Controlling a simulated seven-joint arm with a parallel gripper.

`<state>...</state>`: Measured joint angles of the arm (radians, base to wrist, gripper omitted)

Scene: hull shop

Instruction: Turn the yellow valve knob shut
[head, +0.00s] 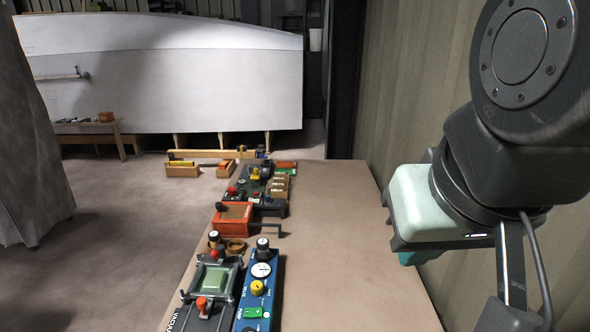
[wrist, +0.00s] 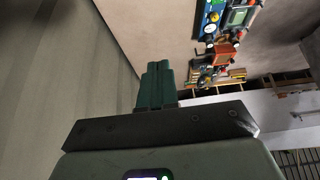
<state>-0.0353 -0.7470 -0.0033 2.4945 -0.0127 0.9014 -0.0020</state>
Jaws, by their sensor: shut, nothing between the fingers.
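A yellow knob (head: 257,287) sits on a narrow blue panel (head: 276,281) at the near part of the bench, below a round white dial (head: 261,269). I cannot read how far the knob is turned. In the wrist view the blue panel (wrist: 201,17) is small, at the upper right. Another yellow part (head: 255,173) shows on a dark device farther back. My gripper, with its teal fingers (wrist: 158,66) together in the wrist view, is shut and empty. In the head view my gripper (head: 418,257) is at the right, well apart from the panel; its fingers are mostly hidden.
A dark clamp fixture with a green block (head: 215,279) stands left of the blue panel. An orange box (head: 232,218) with a protruding handle sits behind. The bench's right half (head: 345,260) is bare. A ribbed wall (head: 415,90) rises close on the right.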

